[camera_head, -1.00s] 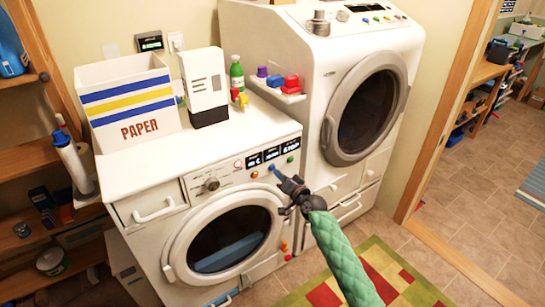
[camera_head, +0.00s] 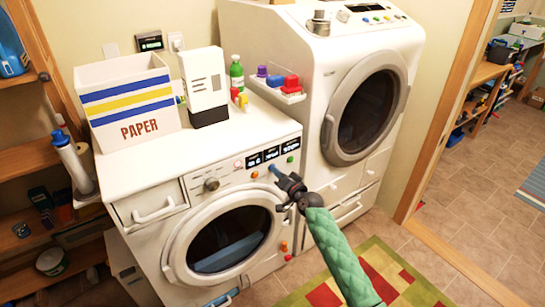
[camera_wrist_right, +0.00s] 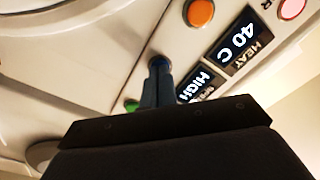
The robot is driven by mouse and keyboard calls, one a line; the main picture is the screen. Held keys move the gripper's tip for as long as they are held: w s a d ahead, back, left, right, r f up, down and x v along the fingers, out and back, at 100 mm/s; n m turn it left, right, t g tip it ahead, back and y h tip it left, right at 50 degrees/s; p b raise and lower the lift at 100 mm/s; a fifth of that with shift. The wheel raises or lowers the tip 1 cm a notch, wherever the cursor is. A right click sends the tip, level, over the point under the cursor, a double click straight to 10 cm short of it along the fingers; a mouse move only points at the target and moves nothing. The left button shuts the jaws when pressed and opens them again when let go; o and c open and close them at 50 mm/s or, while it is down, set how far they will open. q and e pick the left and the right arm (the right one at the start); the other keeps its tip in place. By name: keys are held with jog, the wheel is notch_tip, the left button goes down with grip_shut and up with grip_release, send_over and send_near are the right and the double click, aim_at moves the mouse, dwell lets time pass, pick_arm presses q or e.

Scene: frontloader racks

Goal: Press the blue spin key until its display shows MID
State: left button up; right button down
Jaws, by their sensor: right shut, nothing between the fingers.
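The front-loading washer (camera_head: 150,171) has a panel with a row of dark displays above coloured keys. My right gripper (camera_head: 274,170) is shut and empty, its tips at the blue spin key on that panel. In the right wrist view, the shut fingertips (camera_wrist_right: 158,82) cover most of the blue key (camera_wrist_right: 159,60); they look to be on it or just before it, and I cannot tell whether it is pressed in. The spin display (camera_wrist_right: 195,86) reads HIGH, partly hidden by my gripper. My left gripper is not in view.
The orange key (camera_wrist_right: 200,13) and heat display (camera_wrist_right: 240,42), reading 40 C, are beside the spin key. A green key (camera_wrist_right: 131,106) lies on the other side. A PAPER box (camera_head: 135,125) and a white carton (camera_head: 205,85) stand on top. A taller machine (camera_head: 340,60) stands to the right.

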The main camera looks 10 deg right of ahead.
jog(key=shift+w+a, duration=0.1)
jog(key=shift+w, duration=0.1)
jog(key=p+v, duration=0.1)
jog(key=v, duration=0.5)
dwell(0.5)
dwell(0.6)
